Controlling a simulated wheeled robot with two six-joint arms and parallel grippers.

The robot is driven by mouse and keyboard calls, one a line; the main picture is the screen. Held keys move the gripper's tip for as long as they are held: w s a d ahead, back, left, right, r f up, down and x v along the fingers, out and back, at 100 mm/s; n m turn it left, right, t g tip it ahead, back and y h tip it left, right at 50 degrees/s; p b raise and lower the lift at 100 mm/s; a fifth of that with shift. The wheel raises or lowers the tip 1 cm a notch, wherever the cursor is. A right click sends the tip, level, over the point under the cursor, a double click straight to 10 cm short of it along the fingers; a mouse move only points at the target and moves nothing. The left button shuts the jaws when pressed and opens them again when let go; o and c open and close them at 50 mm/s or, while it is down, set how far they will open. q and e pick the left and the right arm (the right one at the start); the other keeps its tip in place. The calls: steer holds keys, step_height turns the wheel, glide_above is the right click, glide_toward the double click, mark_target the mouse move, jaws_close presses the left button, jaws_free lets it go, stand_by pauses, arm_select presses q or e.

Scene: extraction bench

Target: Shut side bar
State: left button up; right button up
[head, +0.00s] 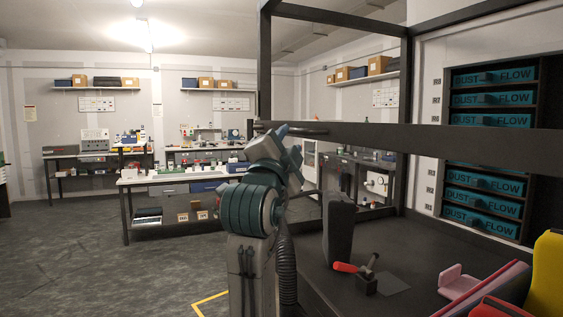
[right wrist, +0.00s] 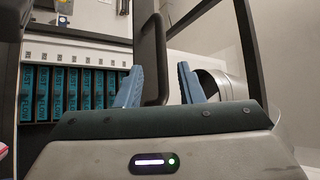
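A long dark bar (head: 430,140) runs level across the front of the bench frame in the head view, from near the left post to the right edge. My right gripper (head: 290,145) is at its left end; the arm hides part of that area. In the right wrist view, the blue fingers of my right gripper (right wrist: 160,86) are apart. A dark bar with a rounded end (right wrist: 152,50), apparently the same bar, shows between and beyond them. I cannot tell whether either finger touches it. My left gripper is not in view.
A dark benchtop holds a red-handled clamp (head: 355,268) and a dark upright piece (head: 338,230). Pink, red and yellow things (head: 548,275) stand at the lower right. Teal drawers (head: 492,98) fill the right wall. A silver cylinder (right wrist: 222,86) lies right of the fingers.

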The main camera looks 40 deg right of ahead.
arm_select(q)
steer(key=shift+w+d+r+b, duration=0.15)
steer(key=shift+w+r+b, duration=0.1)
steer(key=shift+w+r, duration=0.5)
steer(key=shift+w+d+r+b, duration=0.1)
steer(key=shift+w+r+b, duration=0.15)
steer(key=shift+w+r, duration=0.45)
arm_select(e)
steer(key=shift+v, duration=2.3)
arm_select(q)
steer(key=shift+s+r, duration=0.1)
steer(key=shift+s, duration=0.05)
